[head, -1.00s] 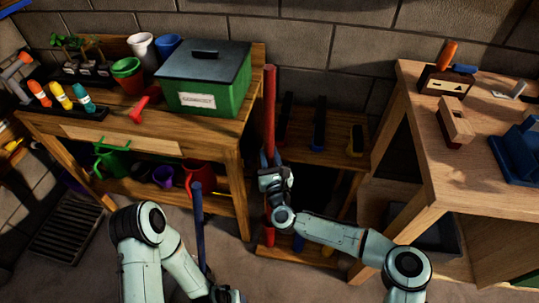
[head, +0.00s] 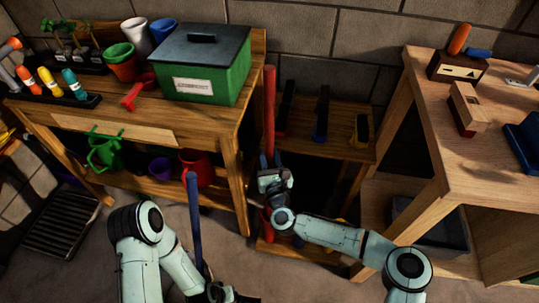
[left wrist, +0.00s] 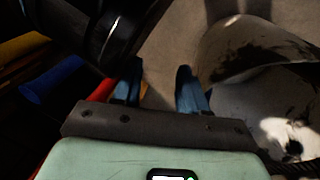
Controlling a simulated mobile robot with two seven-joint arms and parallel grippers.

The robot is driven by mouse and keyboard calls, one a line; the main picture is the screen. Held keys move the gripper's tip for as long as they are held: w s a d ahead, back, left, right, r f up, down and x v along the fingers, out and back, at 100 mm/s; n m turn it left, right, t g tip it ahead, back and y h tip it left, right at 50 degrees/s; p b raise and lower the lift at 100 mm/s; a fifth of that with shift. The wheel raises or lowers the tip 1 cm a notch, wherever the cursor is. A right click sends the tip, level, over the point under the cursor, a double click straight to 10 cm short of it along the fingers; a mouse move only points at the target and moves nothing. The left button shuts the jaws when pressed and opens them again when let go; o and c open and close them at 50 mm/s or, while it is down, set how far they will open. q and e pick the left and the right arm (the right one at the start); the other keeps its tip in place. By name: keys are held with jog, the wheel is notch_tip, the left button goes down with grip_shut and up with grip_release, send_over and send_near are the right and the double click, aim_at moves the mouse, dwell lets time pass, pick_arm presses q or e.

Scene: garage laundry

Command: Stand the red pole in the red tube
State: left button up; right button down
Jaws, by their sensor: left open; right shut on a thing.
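The red pole (head: 269,105) stands nearly upright beside the right end of the left bench. My right gripper (head: 270,164) is shut on its lower part in the head view. The red tube (head: 267,224) shows below that gripper, low at the left of the rack. My gripper and wrist hide the pole's lower end, so I cannot tell whether it is inside the tube. My left gripper is at the bottom edge of the head view, mostly cut off. In the left wrist view its blue fingers (left wrist: 158,88) are apart with nothing between them.
A blue pole (head: 195,220) stands close to my left arm. The rack (head: 345,145) also has black, blue and yellow parts. A bench (head: 215,135) with a green box (head: 212,85) is left; a wooden table (head: 480,140) is right. Open floor lies in front.

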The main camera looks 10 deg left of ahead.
aim_at(269, 166)
jog(key=shift+f+b, duration=1.2)
jog(key=shift+f, duration=0.3)
pick_arm(q)
jog(key=s+a+f+g+b, duration=0.1)
jog(key=s+f+g, duration=0.2)
jog(key=s+f, duration=0.2)
jog(key=shift+s+f+n+b, duration=0.3)
jog(key=shift+s+f+b, duration=0.1)
jog(key=shift+s, duration=1.4)
pick_arm(e)
jog(key=shift+f, duration=0.9)
notch_tip(269, 166, down, 12)
jog(key=shift+r, duration=0.2)
jog(key=c, duration=0.7)
grip_release()
